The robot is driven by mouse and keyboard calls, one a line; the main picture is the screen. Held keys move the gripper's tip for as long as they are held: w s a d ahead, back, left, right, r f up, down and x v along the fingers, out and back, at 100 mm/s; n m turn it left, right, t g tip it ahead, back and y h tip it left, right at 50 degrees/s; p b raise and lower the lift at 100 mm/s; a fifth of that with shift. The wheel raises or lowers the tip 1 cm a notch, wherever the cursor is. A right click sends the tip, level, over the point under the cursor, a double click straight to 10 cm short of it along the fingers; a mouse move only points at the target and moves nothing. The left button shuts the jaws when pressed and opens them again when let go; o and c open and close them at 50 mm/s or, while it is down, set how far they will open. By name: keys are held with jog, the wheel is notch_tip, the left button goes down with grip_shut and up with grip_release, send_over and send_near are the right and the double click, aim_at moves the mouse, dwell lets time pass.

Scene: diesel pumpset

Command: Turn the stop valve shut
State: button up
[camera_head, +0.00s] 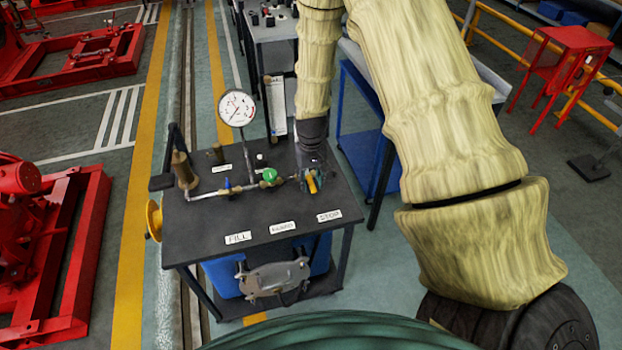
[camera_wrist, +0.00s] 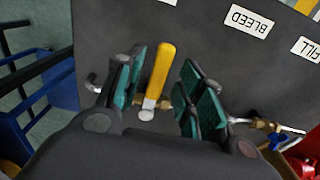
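The stop valve has a yellow lever (camera_wrist: 160,72), which also shows in the head view at the right end of the pipe (camera_head: 312,184). In the wrist view the lever points up and slightly right from a silver pivot (camera_wrist: 147,108). My gripper (camera_wrist: 163,88) is open, with green-padded fingers on both sides of the lever and visible gaps. The lever sits nearer the left finger. In the head view my gripper (camera_head: 311,178) reaches down over the valve and partly hides it. The STOP label (camera_head: 329,216) lies in front of the lever.
The dark bench top (camera_head: 205,220) carries a pressure gauge (camera_head: 236,108), a green knob (camera_head: 270,175) and a blue valve handle (camera_head: 227,184) along the same pipe. FILL (camera_head: 238,237) and BLEED (camera_wrist: 249,20) labels lie near the front edge.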

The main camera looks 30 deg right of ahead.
aim_at(311, 182)
jog(key=shift+s+r, duration=0.1)
notch_tip(311, 182, up, 12)
dwell(0.7)
dwell(0.4)
